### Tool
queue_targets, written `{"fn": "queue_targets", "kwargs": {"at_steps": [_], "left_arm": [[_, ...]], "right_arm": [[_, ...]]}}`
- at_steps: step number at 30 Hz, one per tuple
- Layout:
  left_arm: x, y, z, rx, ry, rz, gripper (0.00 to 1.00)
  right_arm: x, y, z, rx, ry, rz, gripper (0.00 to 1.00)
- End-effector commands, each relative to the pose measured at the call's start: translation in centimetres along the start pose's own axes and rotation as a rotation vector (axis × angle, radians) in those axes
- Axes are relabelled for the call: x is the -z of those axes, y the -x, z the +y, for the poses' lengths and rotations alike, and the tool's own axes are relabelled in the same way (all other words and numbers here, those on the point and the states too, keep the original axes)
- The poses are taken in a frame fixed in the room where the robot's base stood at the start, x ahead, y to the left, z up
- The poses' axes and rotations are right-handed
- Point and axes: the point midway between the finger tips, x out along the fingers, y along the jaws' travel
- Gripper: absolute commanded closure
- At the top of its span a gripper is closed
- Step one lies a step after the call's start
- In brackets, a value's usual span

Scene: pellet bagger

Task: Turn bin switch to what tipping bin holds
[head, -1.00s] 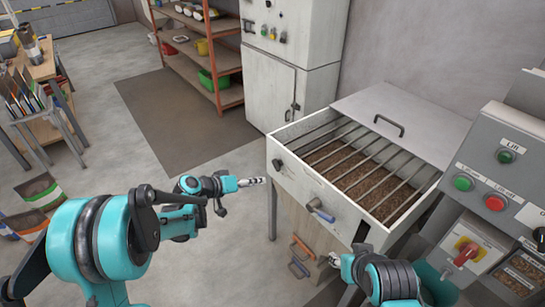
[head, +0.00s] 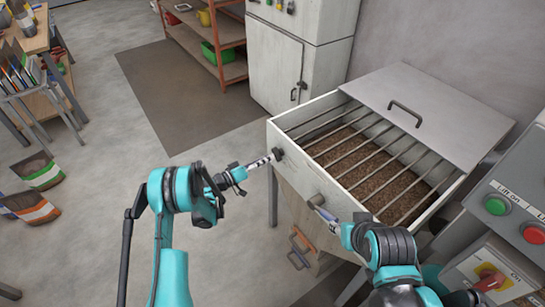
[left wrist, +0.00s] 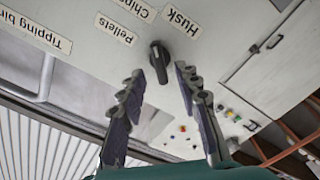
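The bin switch is a black knob on the pale front of the tipping bin (head: 300,172); it shows in the head view (head: 278,154) and the left wrist view (left wrist: 159,62). Labels reading Husk (left wrist: 180,21), Chips and Pellets (left wrist: 115,29) lie near it; which one it points to I cannot tell. Brown loose material (head: 355,160) lies under the bin's bars, its kind too fine to tell. My left gripper (head: 270,159) is open at the knob, which shows between its fingertips in the wrist view. My right gripper (head: 340,226) is at the bin's blue-grey handle (head: 322,211); its fingers are unclear.
A lid (head: 425,115) with a black handle lies at the bin's back. A grey control panel (head: 505,215) with green and red buttons and a red rotary switch (head: 490,280) stands at right. The floor at left is open, with sacks (head: 35,170) at the far left.

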Motion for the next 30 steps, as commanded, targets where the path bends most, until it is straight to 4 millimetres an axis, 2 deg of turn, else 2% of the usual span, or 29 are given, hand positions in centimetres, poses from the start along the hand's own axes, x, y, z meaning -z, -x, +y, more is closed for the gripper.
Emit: {"fn": "queue_targets", "kwargs": {"at_steps": [3,7,17,18,21,30], "left_arm": [[-0.2,-1.9,-0.1,-0.001,0.000,-0.001,0.67],[-0.1,-3.1,-0.1,0.001,0.000,0.000,0.67],[0.0,-3.5,0.0,0.001,0.000,0.000,0.67],[0.0,-3.5,0.0,0.001,0.000,0.000,0.78],[0.0,-3.5,0.0,0.001,0.000,0.000,1.00],[0.0,-3.5,0.0,0.002,0.010,0.000,1.00]], "right_arm": [[-0.4,-0.6,0.0,0.000,0.000,0.000,0.60],[-0.6,-0.9,0.0,0.000,0.000,0.000,0.60],[-0.6,-0.9,0.0,0.000,0.000,0.000,0.60],[-0.6,-0.9,0.0,0.000,0.000,0.000,0.60],[-0.6,-0.9,0.0,0.000,0.000,0.000,0.60],[-0.6,-0.9,0.0,0.000,0.000,0.000,0.60]]}}
